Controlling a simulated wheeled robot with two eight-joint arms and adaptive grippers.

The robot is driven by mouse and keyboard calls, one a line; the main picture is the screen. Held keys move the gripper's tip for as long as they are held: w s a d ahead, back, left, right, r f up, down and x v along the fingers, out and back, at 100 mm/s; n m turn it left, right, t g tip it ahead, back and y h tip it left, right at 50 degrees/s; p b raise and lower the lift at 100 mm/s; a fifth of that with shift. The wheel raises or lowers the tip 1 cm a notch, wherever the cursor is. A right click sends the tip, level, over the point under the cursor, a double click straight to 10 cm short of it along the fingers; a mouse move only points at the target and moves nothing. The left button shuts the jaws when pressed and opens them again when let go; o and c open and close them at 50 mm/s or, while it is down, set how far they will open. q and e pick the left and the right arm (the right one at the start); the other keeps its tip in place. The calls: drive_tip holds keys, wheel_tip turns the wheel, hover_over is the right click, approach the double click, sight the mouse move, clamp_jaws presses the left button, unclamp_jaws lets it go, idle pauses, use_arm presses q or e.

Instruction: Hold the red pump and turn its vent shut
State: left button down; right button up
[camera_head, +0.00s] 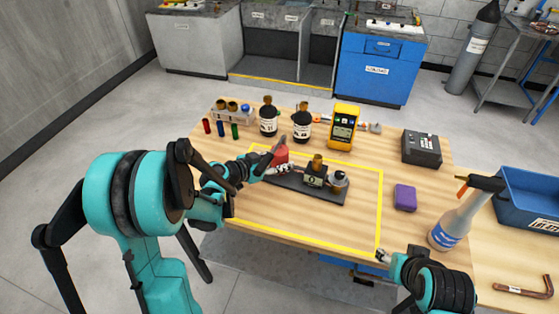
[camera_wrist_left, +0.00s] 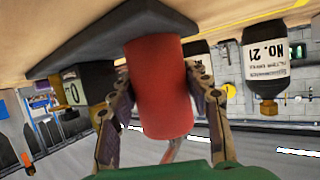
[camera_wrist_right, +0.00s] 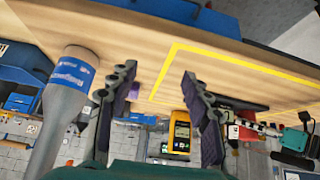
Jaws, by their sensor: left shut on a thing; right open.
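The red pump (camera_head: 281,156) stands at the left end of a dark base plate (camera_head: 290,187) on the wooden table. In the left wrist view the red pump (camera_wrist_left: 158,85) is a plain red cylinder between the two fingers. My left gripper (camera_head: 268,160) is shut on it, one finger on each side, and it shows close up in the left wrist view (camera_wrist_left: 160,95). The pump's vent cannot be made out. My right gripper (camera_head: 383,256) is open and empty near the table's front edge; its spread fingers show in the right wrist view (camera_wrist_right: 155,95).
The base plate also bears a black block with a brass top (camera_head: 315,174) and a grey fitting (camera_head: 337,181). Behind stand dark bottles (camera_head: 302,125) and a yellow meter (camera_head: 343,128). A spray bottle (camera_head: 452,222), purple block (camera_head: 405,197) and blue bin (camera_head: 530,200) are at right. The table inside the yellow outline's front is clear.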

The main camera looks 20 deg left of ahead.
drive_tip(key=shift+c, duration=0.2)
wheel_tip(320, 180, up, 14)
drive_tip(key=n+g, duration=0.7)
hover_over(340, 174)
wheel_tip(340, 174, down, 12)
drive_tip(key=shift+w, duration=0.1)
drive_tip(key=shift+c, duration=0.4)
clamp_jaws()
